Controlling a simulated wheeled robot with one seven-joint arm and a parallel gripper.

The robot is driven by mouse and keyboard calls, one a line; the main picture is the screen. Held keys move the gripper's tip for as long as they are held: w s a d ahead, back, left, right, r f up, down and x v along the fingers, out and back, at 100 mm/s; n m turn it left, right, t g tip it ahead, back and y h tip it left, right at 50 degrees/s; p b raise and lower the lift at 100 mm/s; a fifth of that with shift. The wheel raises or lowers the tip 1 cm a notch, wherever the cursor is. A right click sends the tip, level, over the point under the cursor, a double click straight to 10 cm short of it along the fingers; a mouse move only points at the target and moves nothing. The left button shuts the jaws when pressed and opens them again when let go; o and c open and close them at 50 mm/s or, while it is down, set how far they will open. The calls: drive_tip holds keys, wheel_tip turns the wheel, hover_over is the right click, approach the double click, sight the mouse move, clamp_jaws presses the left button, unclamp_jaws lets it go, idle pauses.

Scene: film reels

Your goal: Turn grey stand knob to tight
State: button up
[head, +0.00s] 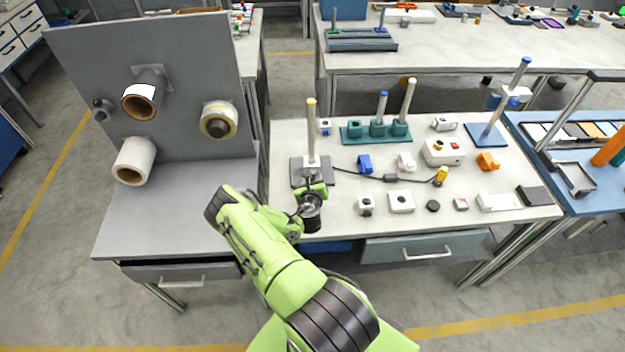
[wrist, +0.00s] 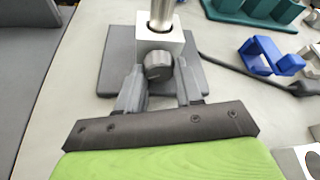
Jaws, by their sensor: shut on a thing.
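The grey stand shows in the head view as a dark grey base plate (head: 338,178) with a pale block and an upright post (head: 311,130) tipped in yellow. In the wrist view the base plate (wrist: 112,70), the pale block (wrist: 150,42) and the post's lower end (wrist: 162,12) are close ahead. The grey knob (wrist: 159,66) sticks out from the block's near face. My gripper (wrist: 158,78) has a finger on each side of the knob and is shut on it. In the head view my gripper (head: 313,190) is at the stand's near side, and my wrist hides the knob.
A dark cable runs right from the stand's base to a yellow plug (head: 441,175). A blue clamp (head: 364,163) and a teal rack (head: 356,135) with posts stand to the right. The grey panel (head: 180,60) with rolls rises at the left.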

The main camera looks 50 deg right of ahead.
drive_tip(key=m+t+y, duration=0.1)
drive_tip(key=m, duration=0.1)
drive_tip(key=shift+d+m, duration=0.15)
drive_tip(key=shift+m, duration=0.15)
drive_tip(key=shift+m+t+y+b, duration=0.35)
drive_tip(key=shift+m+t+y, duration=0.4)
drive_tip(key=shift+m, duration=0.35)
drive_tip(key=shift+r, duration=0.1)
drive_tip(key=o, duration=0.8)
drive_tip(key=shift+c, duration=0.2)
drive_tip(key=shift+s, duration=0.1)
drive_tip(key=shift+s, duration=0.45)
drive_tip(key=b+v, duration=0.1)
drive_tip(key=v, duration=1.4)
drive_tip(key=shift+w+a+b, duration=0.2)
drive_tip(key=shift+b, duration=0.2)
